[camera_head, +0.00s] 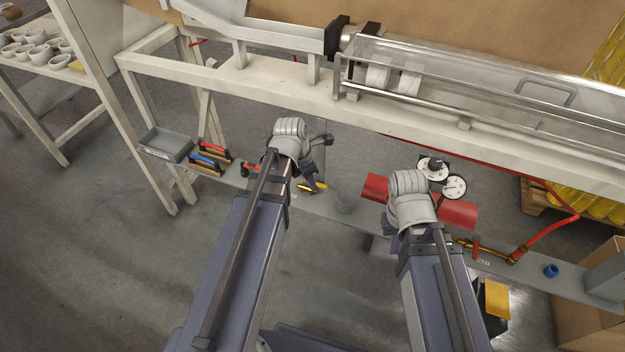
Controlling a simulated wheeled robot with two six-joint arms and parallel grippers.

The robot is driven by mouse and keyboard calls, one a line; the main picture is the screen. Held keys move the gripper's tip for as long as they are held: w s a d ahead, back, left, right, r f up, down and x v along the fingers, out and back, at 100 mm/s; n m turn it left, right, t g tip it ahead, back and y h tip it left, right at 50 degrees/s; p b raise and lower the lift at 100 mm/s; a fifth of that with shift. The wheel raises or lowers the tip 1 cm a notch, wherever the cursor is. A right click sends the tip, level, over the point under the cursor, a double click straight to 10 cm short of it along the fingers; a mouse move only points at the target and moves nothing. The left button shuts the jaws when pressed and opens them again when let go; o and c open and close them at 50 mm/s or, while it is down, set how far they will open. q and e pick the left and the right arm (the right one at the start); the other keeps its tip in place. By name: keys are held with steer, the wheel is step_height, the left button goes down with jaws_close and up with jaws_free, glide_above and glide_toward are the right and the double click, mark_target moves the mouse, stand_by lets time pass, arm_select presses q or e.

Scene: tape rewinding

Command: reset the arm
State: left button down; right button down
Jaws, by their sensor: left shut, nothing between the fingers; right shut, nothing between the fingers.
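My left arm (240,245) reaches forward from the bottom and ends in a grey rounded wrist (289,132). Dark parts of my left gripper (314,172) show beyond the wrist, above the low grey shelf; it is shut and I see nothing held. My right arm (440,290) also reaches forward, to the right of the left one. Its grey wrist (410,192) is in front of a red cylinder (457,214). The fingers of my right gripper are hidden behind the wrist. The two arms are apart.
A white frame (270,82) crosses ahead with a clear-covered roller unit (400,75). A carton (590,295) stands right. Floor at left is clear.

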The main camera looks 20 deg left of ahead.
arm_select(q)
steer(key=shift+r, duration=0.2)
stand_by(0.4)
steer(key=s+d+m+g+y, duration=0.15)
steer(key=s+d+m, duration=0.5)
steer(key=m, duration=0.95)
steer(key=s+d+m+g+y, duration=0.15)
steer(key=s+d+m, duration=0.5)
steer(key=m, duration=0.85)
step_height(320, 180, up, 14)
steer(key=p, duration=1.4)
steer(key=shift+w+d+m+t+p, duration=0.3)
steer(key=shift+w+d+m+p, duration=0.05)
steer(key=shift+w+m, duration=0.1)
